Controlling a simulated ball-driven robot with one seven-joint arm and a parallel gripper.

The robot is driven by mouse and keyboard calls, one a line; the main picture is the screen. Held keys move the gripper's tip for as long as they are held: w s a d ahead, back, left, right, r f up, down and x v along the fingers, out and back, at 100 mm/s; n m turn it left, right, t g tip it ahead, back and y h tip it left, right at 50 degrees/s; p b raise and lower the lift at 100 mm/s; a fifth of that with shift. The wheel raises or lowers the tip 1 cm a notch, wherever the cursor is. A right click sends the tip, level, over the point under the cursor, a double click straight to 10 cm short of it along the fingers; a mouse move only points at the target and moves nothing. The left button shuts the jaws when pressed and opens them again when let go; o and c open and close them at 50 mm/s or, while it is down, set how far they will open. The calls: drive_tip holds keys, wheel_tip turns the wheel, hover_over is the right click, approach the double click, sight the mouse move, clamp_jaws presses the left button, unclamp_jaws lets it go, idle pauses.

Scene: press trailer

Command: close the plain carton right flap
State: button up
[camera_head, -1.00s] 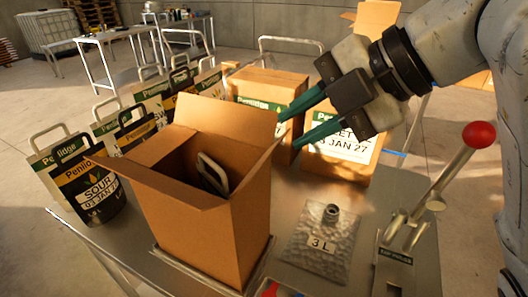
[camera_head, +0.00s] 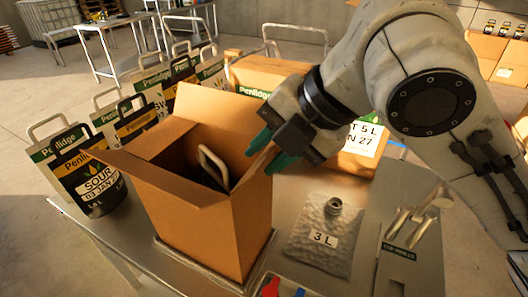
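The plain carton (camera_head: 205,225) stands upright on the metal table with its top open. A dark pouch with a pale handle (camera_head: 214,166) shows inside. The far flap (camera_head: 222,125) stands up, and the left flap (camera_head: 92,137) spreads outward. The right flap (camera_head: 252,170) stands up and is seen nearly edge-on. My gripper (camera_head: 270,152) is at the far upper end of the right flap, its teal fingers apart with a gap between them. The fingers overlap the flap's edge in view; I cannot tell whether they touch it. Nothing shows held between them.
Several labelled pouches (camera_head: 97,190) stand left of the carton. Labelled cartons (camera_head: 355,150) stand behind my gripper. A silver 3 L pouch (camera_head: 318,240) lies to the right, beside a lever press (camera_head: 405,228). Red and blue items (camera_head: 272,287) lie at the front edge.

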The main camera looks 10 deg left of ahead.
drive_tip(key=shift+w+a+f, duration=0.15)
drive_tip(key=shift+a+f, duration=0.2)
drive_tip(key=shift+f, duration=0.2)
drive_tip(key=shift+c, duration=0.3)
clamp_jaws()
idle(0.8)
